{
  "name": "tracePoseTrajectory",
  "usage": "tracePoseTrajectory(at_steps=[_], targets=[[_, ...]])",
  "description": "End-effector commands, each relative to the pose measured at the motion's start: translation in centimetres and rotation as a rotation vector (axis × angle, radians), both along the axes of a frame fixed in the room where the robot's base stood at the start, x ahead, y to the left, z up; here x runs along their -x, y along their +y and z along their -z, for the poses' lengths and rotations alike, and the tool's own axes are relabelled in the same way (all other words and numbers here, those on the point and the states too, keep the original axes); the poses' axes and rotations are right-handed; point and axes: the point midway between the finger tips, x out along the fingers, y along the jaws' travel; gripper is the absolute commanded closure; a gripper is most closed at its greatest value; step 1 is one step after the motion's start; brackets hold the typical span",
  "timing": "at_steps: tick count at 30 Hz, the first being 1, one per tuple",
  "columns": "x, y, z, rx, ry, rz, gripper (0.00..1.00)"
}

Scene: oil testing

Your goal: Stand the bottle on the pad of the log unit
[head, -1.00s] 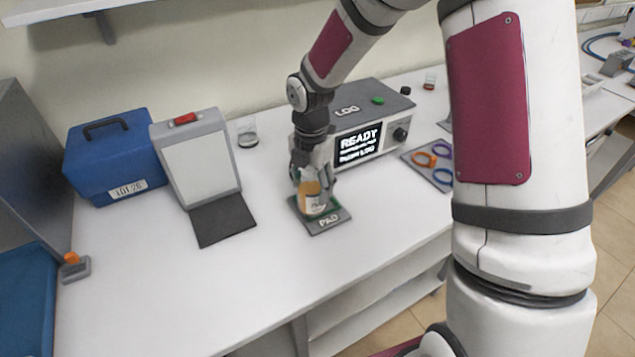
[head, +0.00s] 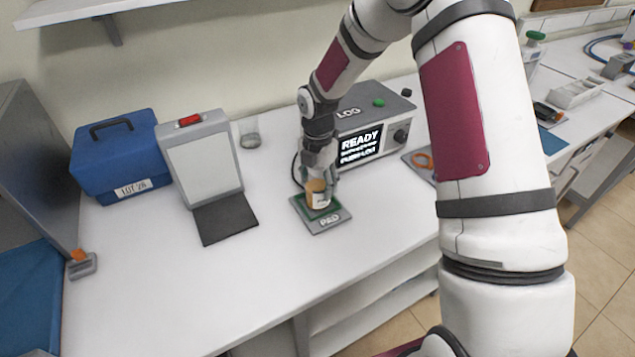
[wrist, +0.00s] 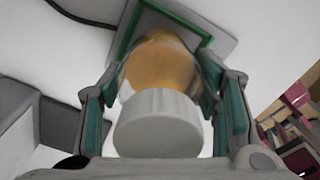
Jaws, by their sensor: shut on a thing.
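The bottle (head: 319,199) holds amber liquid and has a white label in the head view. In the wrist view its white cap (wrist: 158,124) faces the camera, with the amber body (wrist: 160,66) beyond it. My gripper (head: 319,183) is shut on the bottle, with a green-padded finger on each side. The bottle is over the green-bordered pad (head: 331,222) in front of the log unit (head: 362,141), and looks about upright. The pad also shows behind the bottle in the wrist view (wrist: 212,37). I cannot tell whether the bottle's base touches the pad.
The log unit's screen reads READY. A white panel stand with a dark mat (head: 225,218) and a blue case (head: 118,160) stand to the left. A glass beaker (head: 250,138) is behind.

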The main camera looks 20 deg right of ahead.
Motion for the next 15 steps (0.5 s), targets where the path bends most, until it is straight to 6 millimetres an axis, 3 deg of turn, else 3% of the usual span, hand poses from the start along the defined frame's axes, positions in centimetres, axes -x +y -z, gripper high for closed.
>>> tracePoseTrajectory(at_steps=[3, 4, 6, 15], targets=[[-0.05, 0.02, 0.26, 0.0, -0.001, -0.001, 0.87], [-0.02, 0.01, 0.33, 0.0, 0.0, -0.001, 0.41], [0.0, 0.02, 0.28, 0.0, 0.0, -0.001, 0.25], [0.01, 0.02, 0.26, 0.0, 0.0, 0.0, 0.23]])
